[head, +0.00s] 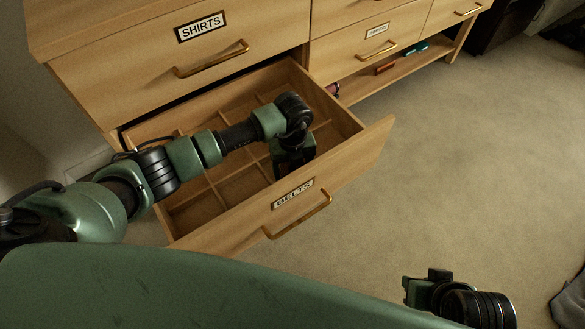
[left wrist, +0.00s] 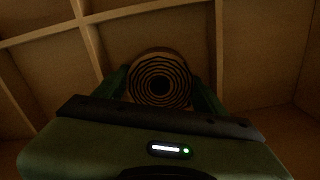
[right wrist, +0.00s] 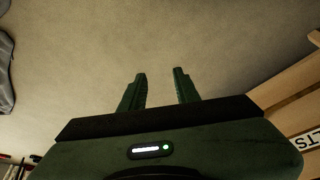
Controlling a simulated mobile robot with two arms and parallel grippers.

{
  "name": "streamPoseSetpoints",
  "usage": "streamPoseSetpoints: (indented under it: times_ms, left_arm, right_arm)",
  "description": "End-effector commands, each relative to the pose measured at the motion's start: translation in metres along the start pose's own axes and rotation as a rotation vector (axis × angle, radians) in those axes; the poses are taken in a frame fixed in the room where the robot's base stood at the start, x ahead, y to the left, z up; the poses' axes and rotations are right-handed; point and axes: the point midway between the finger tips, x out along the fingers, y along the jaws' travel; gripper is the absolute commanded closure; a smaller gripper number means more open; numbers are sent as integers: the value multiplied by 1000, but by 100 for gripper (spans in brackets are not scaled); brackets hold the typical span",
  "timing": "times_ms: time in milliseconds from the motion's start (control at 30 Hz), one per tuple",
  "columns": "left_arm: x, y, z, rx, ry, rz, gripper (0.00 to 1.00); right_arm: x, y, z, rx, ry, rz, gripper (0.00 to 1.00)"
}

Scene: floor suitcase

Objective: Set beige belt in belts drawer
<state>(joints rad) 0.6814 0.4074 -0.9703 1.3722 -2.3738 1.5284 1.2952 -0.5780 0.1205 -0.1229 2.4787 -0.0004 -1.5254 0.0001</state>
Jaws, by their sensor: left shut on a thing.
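The belts drawer (head: 232,232) is pulled open, with a wooden grid of compartments inside and a BELTS label on its front. My left gripper (head: 292,165) reaches down into the drawer near its front right part. In the left wrist view a rolled belt (left wrist: 160,80), a coil of dark and tan rings, sits between the fingers of my left gripper (left wrist: 162,88), which is shut on it. The belt is over or in one compartment; its height above the bottom is unclear. In the head view the belt is hidden. My right gripper (right wrist: 160,88) is open and empty above the carpet.
The SHIRTS drawer (head: 215,55) above is shut. A low shelf (head: 400,70) at the right holds a few small rolled items. Open carpet (head: 450,160) lies right of the drawer. Dark items lie at the right edge.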

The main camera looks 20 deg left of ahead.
Motion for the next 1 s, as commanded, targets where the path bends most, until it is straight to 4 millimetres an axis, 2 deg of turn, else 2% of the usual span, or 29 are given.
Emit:
streamPoseSetpoints:
  times_ms: [267, 300, 367, 767, 867, 933, 1000]
  left_arm:
    - [2, 0, 0, 0, 0, 0, 76]
    - [2, 0, 0, 0, 0, 0, 24]
    - [2, 0, 0, 0, 0, 0, 7]
    - [-1, 0, 0, 0, 0, 0, 7]
    - [-14, 0, 1, 0, -2, -2, 7]
    - [-29, -1, 1, 2, -4, -2, 7]
    - [-45, -1, 1, 1, -3, -3, 7]
  right_arm:
    - [1, -1, -3, -1, 15, -1, 68]
    - [1, -1, -5, -1, 22, -2, 68]
    - [1, -1, -7, -1, 27, -1, 68]
    - [-1, -1, -7, -2, 20, -1, 68]
    - [-5, -1, 1, 1, -18, -2, 68]
    - [-10, 0, 9, 4, -56, -2, 68]
    - [-15, 0, 9, 4, -61, -1, 68]
